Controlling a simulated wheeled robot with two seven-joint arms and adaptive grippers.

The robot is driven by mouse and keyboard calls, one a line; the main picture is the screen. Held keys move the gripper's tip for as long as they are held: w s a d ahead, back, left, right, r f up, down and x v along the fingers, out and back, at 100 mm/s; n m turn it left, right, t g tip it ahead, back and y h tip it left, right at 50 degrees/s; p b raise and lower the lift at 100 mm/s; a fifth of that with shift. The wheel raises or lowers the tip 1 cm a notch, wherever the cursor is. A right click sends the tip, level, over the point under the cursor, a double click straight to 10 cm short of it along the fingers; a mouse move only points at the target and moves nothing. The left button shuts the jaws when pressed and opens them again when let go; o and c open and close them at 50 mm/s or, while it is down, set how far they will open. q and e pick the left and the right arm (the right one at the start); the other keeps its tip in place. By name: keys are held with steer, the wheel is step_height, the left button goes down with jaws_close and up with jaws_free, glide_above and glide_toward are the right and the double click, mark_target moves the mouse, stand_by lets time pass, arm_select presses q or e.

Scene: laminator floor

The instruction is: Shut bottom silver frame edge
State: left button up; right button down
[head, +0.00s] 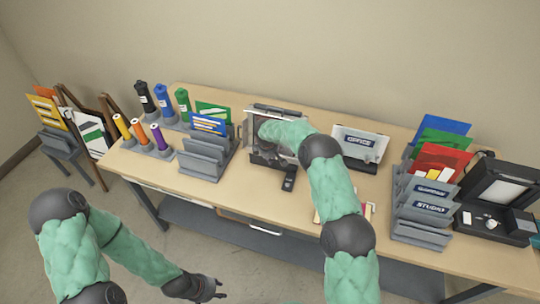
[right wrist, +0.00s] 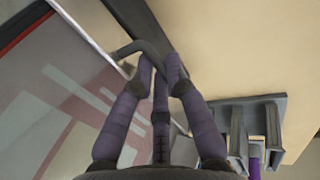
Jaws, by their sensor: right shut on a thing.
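The silver frame (head: 276,109) stands towards the back of the table, and my right forearm covers much of it. In the right wrist view, a thin silver edge (right wrist: 88,38) runs along a panel with red and pale shapes. My right gripper (right wrist: 160,72) has its fingers closed around a dark bent piece (right wrist: 135,47) beside this edge.
A grey sorter (head: 202,160) and several coloured bottles stand left of the frame. A small dark device (head: 289,183) lies in front of it. An OFFICE box (head: 360,145), a STUDIO sorter (head: 420,215) and a black machine (head: 497,200) stand to the right.

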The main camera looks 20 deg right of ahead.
steer(key=shift+w+d+r+g+y, duration=0.15)
steer(key=shift+g+y, duration=0.15)
steer(key=shift+g, duration=0.2)
steer(key=shift+p, duration=0.3)
steer(key=c, duration=1.5)
jaws_free()
steer(key=r, duration=0.8)
steer(key=s+r, duration=0.1)
steer(key=r, duration=0.3)
steer(key=shift+a, duration=0.35)
steer(key=shift+f+g, duration=0.1)
steer(key=shift+g, duration=0.2)
